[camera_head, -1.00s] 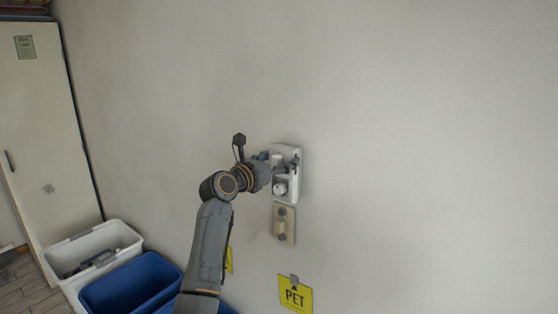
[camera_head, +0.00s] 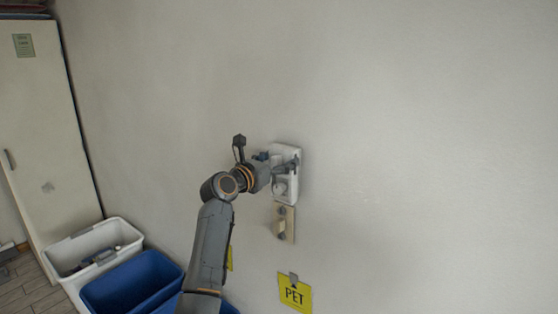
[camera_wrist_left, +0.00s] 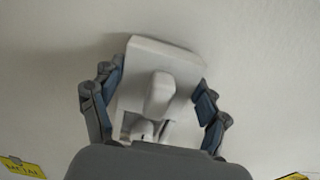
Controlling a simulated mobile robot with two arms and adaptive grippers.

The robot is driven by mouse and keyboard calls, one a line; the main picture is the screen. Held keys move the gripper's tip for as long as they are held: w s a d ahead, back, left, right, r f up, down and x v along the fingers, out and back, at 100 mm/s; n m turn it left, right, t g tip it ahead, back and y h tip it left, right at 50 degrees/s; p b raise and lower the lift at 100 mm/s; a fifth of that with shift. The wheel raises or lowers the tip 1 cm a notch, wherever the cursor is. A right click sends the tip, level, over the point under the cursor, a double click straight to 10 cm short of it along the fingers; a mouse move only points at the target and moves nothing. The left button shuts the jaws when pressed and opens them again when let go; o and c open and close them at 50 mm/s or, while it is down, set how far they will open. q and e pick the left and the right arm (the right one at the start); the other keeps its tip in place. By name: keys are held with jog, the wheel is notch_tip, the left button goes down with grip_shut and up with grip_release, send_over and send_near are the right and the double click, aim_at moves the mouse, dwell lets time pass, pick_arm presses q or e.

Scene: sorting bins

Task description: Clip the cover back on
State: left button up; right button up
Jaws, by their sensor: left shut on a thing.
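A white cover (camera_wrist_left: 160,65) with a raised knob-like middle fills the centre of the left wrist view. My left gripper (camera_wrist_left: 157,100) has one finger on each side of it and is shut on it. In the head view the left gripper (camera_head: 278,166) is at a white wall unit (camera_head: 289,190), and it hides part of the unit. A round white part shows below the fingers, in the lower opening. Whether the cover sits flush on the unit cannot be told. My right gripper is out of view.
A beige plate (camera_head: 283,222) with a dark knob is on the wall just below the unit. A yellow PET sign (camera_head: 295,294) hangs lower. A white bin (camera_head: 126,230) and a blue bin (camera_head: 160,265) stand at lower left. The wall to the right is clear.

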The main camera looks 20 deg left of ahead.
pick_arm(q)
jog(key=shift+x, duration=1.1)
jog(key=o, duration=1.3)
